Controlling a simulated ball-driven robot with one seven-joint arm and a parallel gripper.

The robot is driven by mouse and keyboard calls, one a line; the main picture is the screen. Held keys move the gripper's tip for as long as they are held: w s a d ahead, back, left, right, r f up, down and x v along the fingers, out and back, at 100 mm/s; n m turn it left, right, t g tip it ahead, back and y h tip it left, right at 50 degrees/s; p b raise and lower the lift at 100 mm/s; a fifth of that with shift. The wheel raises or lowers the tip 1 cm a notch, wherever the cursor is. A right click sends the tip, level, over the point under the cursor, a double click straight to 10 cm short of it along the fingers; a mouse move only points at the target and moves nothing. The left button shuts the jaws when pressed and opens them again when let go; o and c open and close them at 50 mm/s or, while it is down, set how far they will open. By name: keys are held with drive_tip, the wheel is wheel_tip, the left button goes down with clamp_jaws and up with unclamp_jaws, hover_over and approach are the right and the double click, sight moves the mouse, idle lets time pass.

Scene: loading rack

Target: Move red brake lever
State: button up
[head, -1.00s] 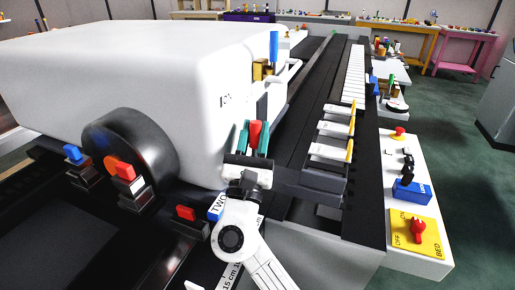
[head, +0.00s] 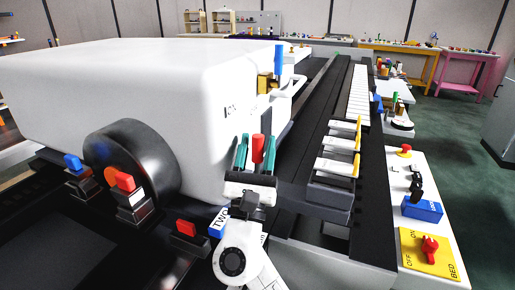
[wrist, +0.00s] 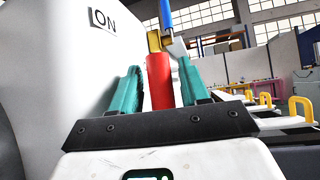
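A red upright lever (head: 258,148) stands at the right end of the white machine housing. It also shows in the wrist view (wrist: 159,82) as a red cylinder. My gripper (head: 256,150) has teal fingers, one on each side of the red lever as seen in both views. In the wrist view (wrist: 160,90) the fingers are spread, with a gap showing between the right finger and the lever. The left finger is close to the lever, and I cannot tell if it touches. The lever's lower end is hidden behind my gripper.
A white housing (head: 120,75) marked ON fills the left. Other red parts are a red-topped block (head: 125,181), a red block (head: 186,228) and a red knob (head: 430,247) on a yellow plate. White levers with yellow ends (head: 340,146) stand right of my gripper. A blue-tipped part (wrist: 165,16) rises behind.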

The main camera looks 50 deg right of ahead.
drive_tip(key=shift+o, duration=0.3)
drive_tip(key=shift+s+a+f, duration=0.2)
drive_tip(key=shift+a+f, duration=0.1)
drive_tip(key=shift+f, duration=0.1)
drive_tip(key=s+a, duration=0.6)
drive_tip(key=a, duration=0.4)
drive_tip(key=shift+a, duration=0.25)
drive_tip(key=shift+s, duration=0.1)
drive_tip(key=shift+c, duration=0.3)
